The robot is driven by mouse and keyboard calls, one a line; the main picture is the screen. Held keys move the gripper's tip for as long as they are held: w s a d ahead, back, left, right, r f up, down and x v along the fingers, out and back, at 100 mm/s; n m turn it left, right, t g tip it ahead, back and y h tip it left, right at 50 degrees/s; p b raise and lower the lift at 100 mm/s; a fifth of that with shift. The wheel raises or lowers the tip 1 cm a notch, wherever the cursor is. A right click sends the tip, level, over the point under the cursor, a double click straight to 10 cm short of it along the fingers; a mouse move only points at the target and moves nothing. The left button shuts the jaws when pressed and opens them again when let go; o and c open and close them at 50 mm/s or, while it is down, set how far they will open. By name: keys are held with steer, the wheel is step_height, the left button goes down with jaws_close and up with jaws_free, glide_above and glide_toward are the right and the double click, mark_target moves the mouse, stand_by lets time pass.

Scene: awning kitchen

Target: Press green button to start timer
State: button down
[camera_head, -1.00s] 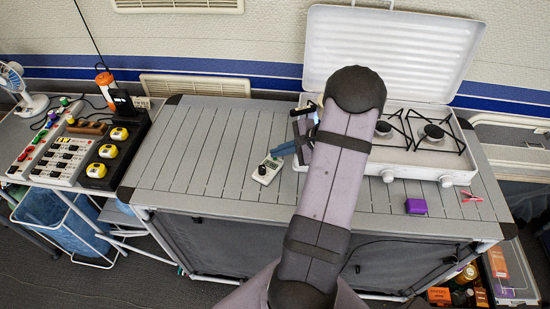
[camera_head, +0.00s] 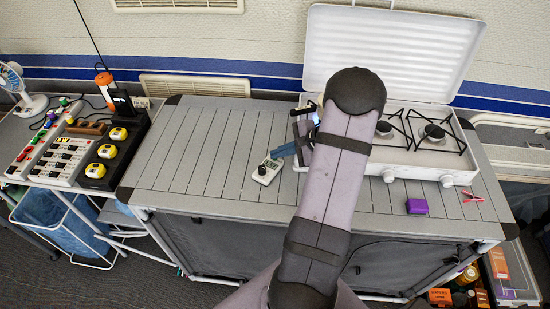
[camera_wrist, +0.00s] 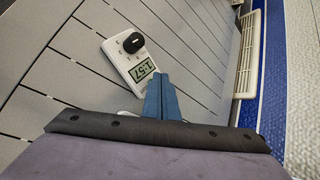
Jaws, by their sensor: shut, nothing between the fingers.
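A small white timer (camera_head: 266,171) lies on the slatted grey table (camera_head: 205,150), left of the stove. In the wrist view the timer (camera_wrist: 131,60) shows a display with digits that look like 1:57 and a black rounded part on its top end. I cannot make out a green button on it; part of it may be hidden behind my fingers. My gripper (camera_head: 273,155) has blue fingers, shut and empty, with tips right beside the timer's display end. In the wrist view my gripper (camera_wrist: 158,76) overlaps the timer's lower edge; I cannot tell whether they touch.
A white stove (camera_head: 430,145) with its lid up stands right of my arm. A purple box (camera_head: 417,206) and a red clip-like item (camera_head: 473,197) lie on the table's right. A button panel (camera_head: 60,150) stands on a side table at left. The table left of the timer is clear.

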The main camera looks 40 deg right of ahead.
mark_target(279, 161)
steer(key=shift+r, duration=0.1)
steer(key=shift+r+p, duration=0.45)
steer(key=shift+r, duration=0.2)
step_height(279, 161, up, 5)
steer(key=p, duration=0.3)
stand_by(0.4)
stand_by(0.6)
